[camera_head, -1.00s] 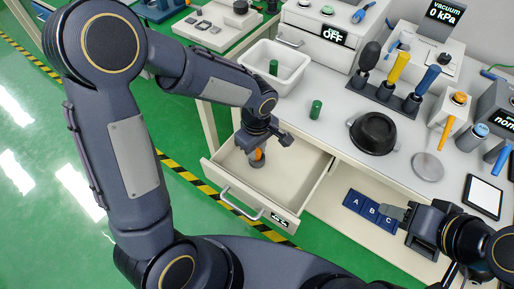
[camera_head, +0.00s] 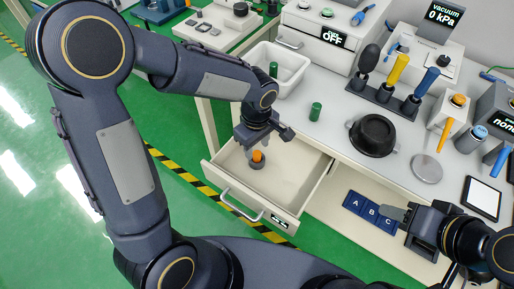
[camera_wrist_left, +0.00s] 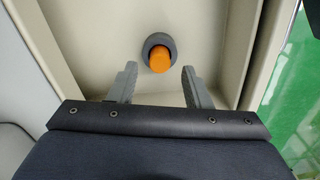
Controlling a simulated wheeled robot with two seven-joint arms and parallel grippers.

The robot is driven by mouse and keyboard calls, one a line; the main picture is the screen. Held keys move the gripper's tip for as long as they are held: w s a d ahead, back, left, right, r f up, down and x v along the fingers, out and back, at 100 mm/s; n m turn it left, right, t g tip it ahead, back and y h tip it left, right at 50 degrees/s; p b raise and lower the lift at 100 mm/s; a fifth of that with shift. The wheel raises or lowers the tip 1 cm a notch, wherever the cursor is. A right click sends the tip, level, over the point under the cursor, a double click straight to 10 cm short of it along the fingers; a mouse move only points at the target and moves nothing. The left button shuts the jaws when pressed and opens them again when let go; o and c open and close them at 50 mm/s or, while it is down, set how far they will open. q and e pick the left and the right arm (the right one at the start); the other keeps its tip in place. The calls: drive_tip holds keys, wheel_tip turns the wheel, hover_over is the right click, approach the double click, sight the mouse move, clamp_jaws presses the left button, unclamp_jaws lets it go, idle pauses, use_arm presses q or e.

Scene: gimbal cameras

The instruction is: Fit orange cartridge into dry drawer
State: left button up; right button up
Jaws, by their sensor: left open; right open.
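The orange cartridge (camera_head: 257,156) stands in a dark grey round socket (camera_head: 257,166) inside the open drawer (camera_head: 222,178). Its orange top sticks up out of the socket, and it also shows in the left wrist view (camera_wrist_left: 161,61) with the grey ring (camera_wrist_left: 150,42) around it. My left gripper (camera_head: 251,146) is open and empty, just above and beside the cartridge. In the left wrist view its two fingers (camera_wrist_left: 158,78) are spread wide, with the cartridge ahead of the gap between them. My right gripper (camera_head: 393,212) is open and empty by the blue A-B-C panel (camera_head: 369,211).
The drawer's front handle (camera_head: 241,206) faces the floor aisle. On the bench above are a white bin (camera_head: 294,86), a green cylinder (camera_head: 315,111), a black bowl (camera_head: 373,132) and a rack of coloured handles (camera_head: 385,95). The rest of the drawer floor is bare.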

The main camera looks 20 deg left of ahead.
sight(257, 153)
use_arm(q)
wheel_tip(257, 153, up, 9)
drive_tip(key=p, duration=0.1)
drive_tip(key=s+a+r+m+t+h, duration=0.2)
drive_tip(key=s+a+m, duration=0.2)
drive_tip(key=s, duration=0.4)
drive_tip(key=s+a+r+m+t+h, duration=0.1)
drive_tip(key=s+a+r+m+t, duration=0.1)
drive_tip(key=s+a+m, duration=0.3)
drive_tip(key=s+m+t, duration=0.1)
drive_tip(key=s, duration=0.2)
drive_tip(key=shift+r+t+h, duration=0.15)
drive_tip(key=shift+t+h, duration=0.15)
drive_tip(key=shift+h, duration=0.1)
use_arm(e)
drive_tip(key=shift+r, duration=0.7)
use_arm(q)
drive_tip(key=shift+s+a+r, duration=0.1)
use_arm(e)
drive_tip(key=shift+r, duration=0.1)
